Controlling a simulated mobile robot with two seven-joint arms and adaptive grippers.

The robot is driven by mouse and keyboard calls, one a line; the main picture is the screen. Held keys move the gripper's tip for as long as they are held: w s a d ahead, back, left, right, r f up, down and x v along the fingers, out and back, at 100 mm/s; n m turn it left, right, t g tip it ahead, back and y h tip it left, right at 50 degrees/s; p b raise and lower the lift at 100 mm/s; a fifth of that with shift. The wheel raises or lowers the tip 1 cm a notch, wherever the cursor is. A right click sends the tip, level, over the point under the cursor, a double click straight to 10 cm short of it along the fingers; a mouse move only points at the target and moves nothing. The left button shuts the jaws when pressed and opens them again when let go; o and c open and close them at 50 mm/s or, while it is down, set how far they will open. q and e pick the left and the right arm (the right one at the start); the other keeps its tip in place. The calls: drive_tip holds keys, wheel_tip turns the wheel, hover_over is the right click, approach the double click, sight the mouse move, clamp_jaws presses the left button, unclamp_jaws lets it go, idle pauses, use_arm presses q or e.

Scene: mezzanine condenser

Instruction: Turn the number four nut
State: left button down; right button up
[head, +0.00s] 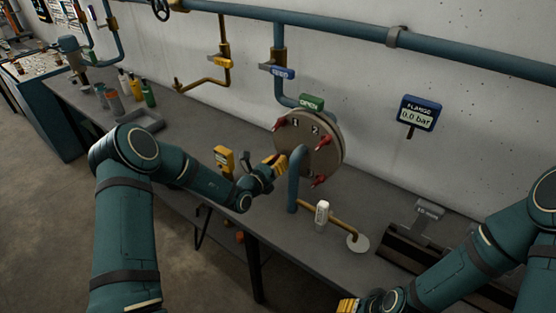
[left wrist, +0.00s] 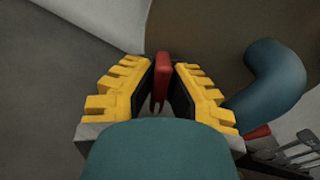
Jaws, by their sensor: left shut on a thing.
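The round flange (head: 334,158) stands upright on the bench, with red-handled nuts around its face. One red nut (head: 279,124) is at the upper left, one (head: 325,141) is right of centre and one (head: 318,182) is at the lower right. My left gripper (head: 277,162) is at the flange's lower left. In the left wrist view its yellow fingers are shut on a red nut handle (left wrist: 161,80), mostly hidden in the head view. My right gripper (head: 347,305) is partly cut off at the bottom edge.
A teal pipe (head: 293,180) bends out from the flange close to my left gripper. A gauge display (head: 418,113) reads 0.0 bar. A yellow device (head: 224,158), a white bottle-like item (head: 322,214) and several bottles (head: 148,94) stand on the bench.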

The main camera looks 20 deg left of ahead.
use_arm(q)
drive_tip(key=m, duration=0.3)
drive_tip(key=shift+d+r, duration=0.1)
drive_tip(key=m, duration=0.2)
drive_tip(key=shift+m, duration=0.3)
drive_tip(key=m+b, duration=0.1)
drive_tip(key=m, duration=0.4)
drive_tip(key=shift+b, duration=0.4)
drive_tip(key=shift+m, duration=0.3)
drive_tip(key=c, duration=1)
unclamp_jaws()
drive_tip(key=shift+d, duration=0.1)
